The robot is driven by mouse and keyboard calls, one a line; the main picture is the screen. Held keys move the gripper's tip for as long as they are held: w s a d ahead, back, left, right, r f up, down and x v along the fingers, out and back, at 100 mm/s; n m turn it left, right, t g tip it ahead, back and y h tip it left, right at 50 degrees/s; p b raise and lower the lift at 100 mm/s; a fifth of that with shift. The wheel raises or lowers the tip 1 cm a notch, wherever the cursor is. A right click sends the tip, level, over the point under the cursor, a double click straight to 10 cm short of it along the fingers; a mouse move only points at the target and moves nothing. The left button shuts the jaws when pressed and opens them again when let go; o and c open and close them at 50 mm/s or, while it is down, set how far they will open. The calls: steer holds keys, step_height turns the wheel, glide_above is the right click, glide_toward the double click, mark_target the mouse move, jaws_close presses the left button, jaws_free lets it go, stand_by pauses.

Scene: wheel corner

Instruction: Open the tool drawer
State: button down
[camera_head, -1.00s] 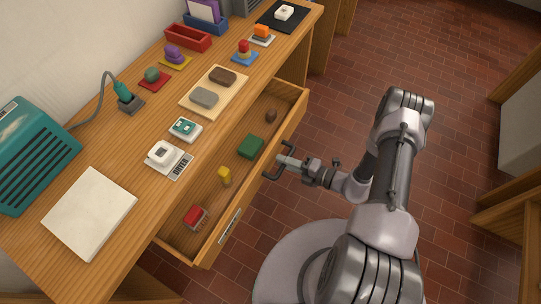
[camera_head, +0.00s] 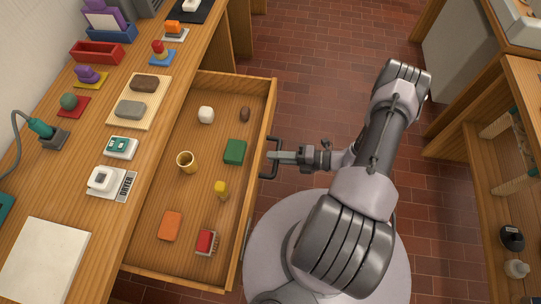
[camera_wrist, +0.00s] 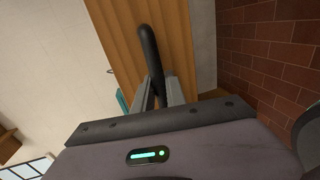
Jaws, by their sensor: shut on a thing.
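The tool drawer (camera_head: 150,268) is pulled well out from under the wooden bench in the head view, and its inside shows. It holds a white block (camera_head: 206,114), a brown oval piece (camera_head: 245,114), a green block (camera_head: 234,151), a tan cup (camera_head: 187,161), a yellow piece (camera_head: 221,189), an orange block (camera_head: 170,225) and a red piece (camera_head: 206,242). My gripper (camera_head: 272,156) is shut on the dark drawer handle (camera_head: 274,142) at the drawer's front. In the wrist view the dark handle bar (camera_wrist: 150,55) runs between my fingers (camera_wrist: 160,92).
The bench top (camera_head: 140,60) carries a white pad (camera_head: 45,260), a labelled white device (camera_head: 103,180), a tray with two stones (camera_head: 140,98) and a red bin (camera_head: 97,53). Shelving (camera_head: 490,200) stands at the right. Brick floor (camera_head: 320,60) lies open between.

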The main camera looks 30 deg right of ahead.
steer(key=shift+s+d, duration=0.15)
steer(key=shift+d, duration=0.15)
steer(key=c, duration=1.4)
jaws_free()
steer(key=p+v, duration=0.3)
steer(key=v, duration=1.4)
steer(key=shift+s+d, duration=0.1)
steer(key=shift+d, duration=0.1)
